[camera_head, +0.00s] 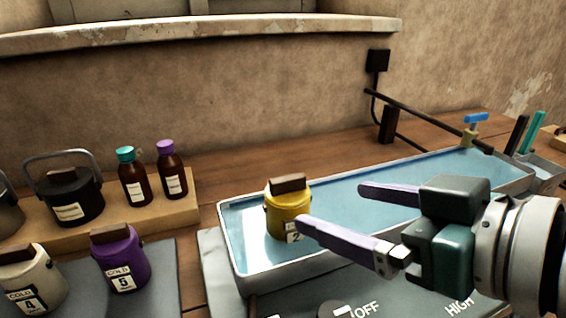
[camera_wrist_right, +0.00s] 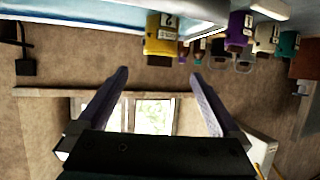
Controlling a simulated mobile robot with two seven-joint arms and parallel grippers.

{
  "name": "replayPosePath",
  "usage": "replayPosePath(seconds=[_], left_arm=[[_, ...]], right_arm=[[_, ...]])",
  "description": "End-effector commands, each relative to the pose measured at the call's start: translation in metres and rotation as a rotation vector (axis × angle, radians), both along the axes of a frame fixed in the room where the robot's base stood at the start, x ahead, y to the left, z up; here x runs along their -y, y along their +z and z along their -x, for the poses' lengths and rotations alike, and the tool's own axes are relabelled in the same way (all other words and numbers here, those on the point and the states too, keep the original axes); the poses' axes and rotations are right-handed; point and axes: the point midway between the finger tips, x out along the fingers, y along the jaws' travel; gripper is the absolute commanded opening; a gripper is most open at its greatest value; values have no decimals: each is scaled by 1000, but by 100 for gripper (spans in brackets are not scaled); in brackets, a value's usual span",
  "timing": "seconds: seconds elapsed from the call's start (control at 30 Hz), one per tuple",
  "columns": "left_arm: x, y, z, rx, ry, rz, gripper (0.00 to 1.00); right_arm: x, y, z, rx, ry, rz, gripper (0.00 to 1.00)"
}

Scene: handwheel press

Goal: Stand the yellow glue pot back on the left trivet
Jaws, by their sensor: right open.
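The yellow glue pot (camera_head: 283,214) with a brown lid grip and a number 2 label is upright at the left end of a shallow water bath. It also shows upside down in the right wrist view (camera_wrist_right: 161,35). My right gripper (camera_head: 330,206) is open and empty, just right of the pot in the head view. The near finger overlaps the pot's right edge there; I cannot tell whether it touches. In the right wrist view, the open fingers (camera_wrist_right: 160,73) are apart from the pot. My left gripper is not in view. I cannot make out a left trivet.
The water bath (camera_head: 226,240) has a raised rim. At left stand a purple pot (camera_head: 122,259), a cream pot (camera_head: 33,280) and a black pot (camera_head: 72,198). Two brown bottles (camera_head: 134,178) stand on a wooden board (camera_head: 190,210). A rod (camera_head: 425,118) slants behind the bath.

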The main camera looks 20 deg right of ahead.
Motion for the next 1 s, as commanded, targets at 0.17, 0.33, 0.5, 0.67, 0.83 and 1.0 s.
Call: replayPosePath(seconds=[0.17,0.33,0.5,0.67,0.83,1.0], left_arm=[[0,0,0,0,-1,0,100],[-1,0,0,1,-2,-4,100],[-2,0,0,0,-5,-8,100],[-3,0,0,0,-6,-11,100],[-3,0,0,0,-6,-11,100],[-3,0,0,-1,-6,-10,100]], right_arm=[[7,-21,22,-139,-59,53,100],[19,-61,80,-472,-135,158,100],[23,-79,139,-747,-145,213,100],[23,-83,160,-839,-138,229,100],[23,-83,160,-839,-137,230,100],[23,-83,160,-839,-137,230,100]])
